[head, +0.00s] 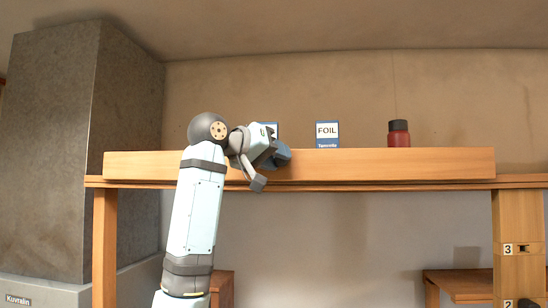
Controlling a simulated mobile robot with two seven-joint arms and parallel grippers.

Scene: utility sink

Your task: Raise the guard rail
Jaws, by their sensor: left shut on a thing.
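The guard rail (400,164) is a long wooden board in the head view. It stands along the front of the upper shelf, above the shelf's thin front edge. My left arm reaches up from below. My left gripper (270,170) is shut on the rail, left of its middle. The gripper hides the part of the rail that it holds. My right gripper is not in view.
Behind the rail stand a foil box (327,133), a dark red bottle with a black cap (398,133) and a partly hidden box. A wooden post (518,240) with numbered slots is at the right. A grey column (75,150) is at the left.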

